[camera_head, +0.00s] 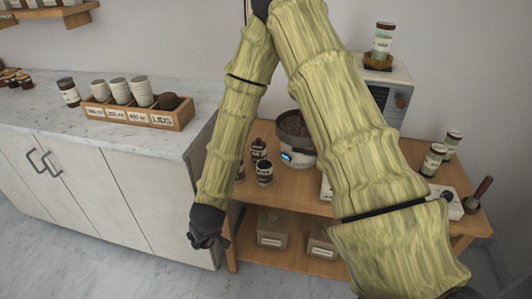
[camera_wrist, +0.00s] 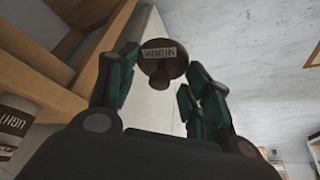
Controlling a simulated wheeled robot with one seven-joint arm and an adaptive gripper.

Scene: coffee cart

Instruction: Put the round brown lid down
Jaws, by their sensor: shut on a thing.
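The round brown lid (camera_wrist: 164,58) is between the fingertips of my gripper (camera_wrist: 160,76) in the wrist view. It has a small knob and a pale label whose lettering is hard to read. My gripper is shut on it. In the head view my gripper (camera_head: 207,240) hangs low, in front of the gap between the white cabinet and the wooden cart. There the lid cannot be told apart from the dark fingers.
The wooden cart (camera_head: 290,193) has pale canisters (camera_head: 272,232) on its lower shelf. A labelled canister (camera_wrist: 14,125) shows at the wrist view's left. The marble counter (camera_head: 190,138) carries a lids-and-cups box (camera_head: 137,115). The floor (camera_head: 100,275) before the cabinet is clear.

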